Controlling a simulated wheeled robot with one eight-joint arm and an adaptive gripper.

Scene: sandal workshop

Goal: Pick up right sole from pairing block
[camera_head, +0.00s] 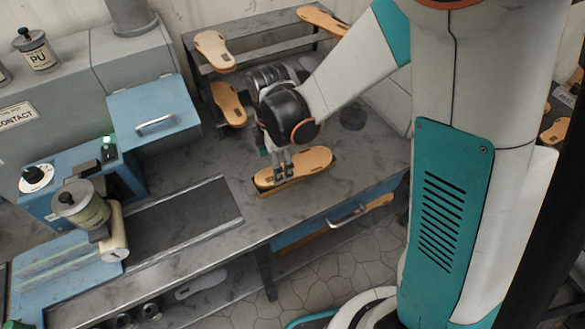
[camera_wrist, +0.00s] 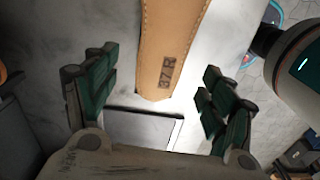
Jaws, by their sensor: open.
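A tan sole (camera_head: 308,162) lies flat on the workbench in the head view, with a low block edge (camera_head: 290,184) showing under its near side. My gripper (camera_head: 282,170) points down over the left half of the sole and hides part of it. In the wrist view the sole (camera_wrist: 172,42) carries a stamped mark that seems to read 37 and R. Its end lies between the two green-padded fingers of my gripper (camera_wrist: 158,75), with a gap on each side. The fingers are open and hold nothing. Most of the block is hidden.
A rack (camera_head: 273,45) behind my gripper holds several soles. A dark conveyor belt (camera_head: 180,222) and a blue machine (camera_head: 75,185) with a pot stand to the left. A blue drawer (camera_head: 325,222) is below the bench's front edge. Bare bench lies right of the sole.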

